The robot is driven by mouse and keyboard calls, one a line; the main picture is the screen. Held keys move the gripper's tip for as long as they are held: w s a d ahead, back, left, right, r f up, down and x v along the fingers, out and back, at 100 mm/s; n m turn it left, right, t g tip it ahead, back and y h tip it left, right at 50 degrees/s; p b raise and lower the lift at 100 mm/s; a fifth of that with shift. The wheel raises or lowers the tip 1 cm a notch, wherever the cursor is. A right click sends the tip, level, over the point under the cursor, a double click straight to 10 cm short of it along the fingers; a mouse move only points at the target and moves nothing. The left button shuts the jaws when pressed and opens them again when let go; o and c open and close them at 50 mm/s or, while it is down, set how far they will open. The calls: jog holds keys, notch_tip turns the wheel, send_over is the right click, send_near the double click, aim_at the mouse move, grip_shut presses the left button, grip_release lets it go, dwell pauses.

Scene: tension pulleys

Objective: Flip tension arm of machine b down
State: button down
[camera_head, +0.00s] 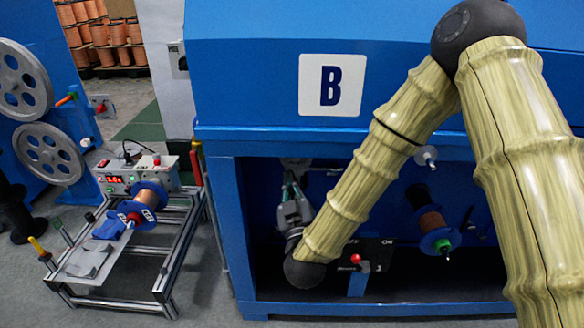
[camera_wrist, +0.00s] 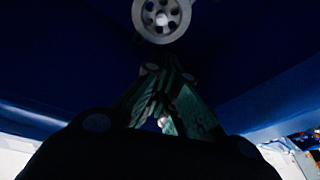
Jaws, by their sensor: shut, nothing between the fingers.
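A grey pulley part (camera_head: 296,161), seemingly on the tension arm, is just above the fingertips. In the wrist view a spoked grey pulley wheel (camera_wrist: 162,18) lies beyond my shut fingers (camera_wrist: 160,70). I cannot tell whether they touch it. The arm's full length and angle are hidden by my bamboo-patterned arm and shadow.
A small white pulley (camera_head: 425,155) and a copper spool (camera_head: 433,222) are farther right in the bay. A red-knobbed ON/OFF switch (camera_head: 357,260) is low, close to my wrist. A metal-framed cart (camera_head: 165,285) stands left of the cabinet.

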jog(key=shift+w+a+r+t+b, duration=0.2)
jog(key=shift+w+r+t, duration=0.1)
jog(key=shift+r, duration=0.3)
jog(key=shift+w+a+r+t+b, duration=0.2)
jog(key=shift+w+r+t, duration=0.1)
jog(key=shift+r, duration=0.25)
jog(key=w+b, duration=0.4)
jog(key=w, duration=0.5)
jog(key=shift+w+d+f, duration=0.15)
jog(key=shift+d+f, duration=0.05)
jog(key=shift+f, duration=0.2)
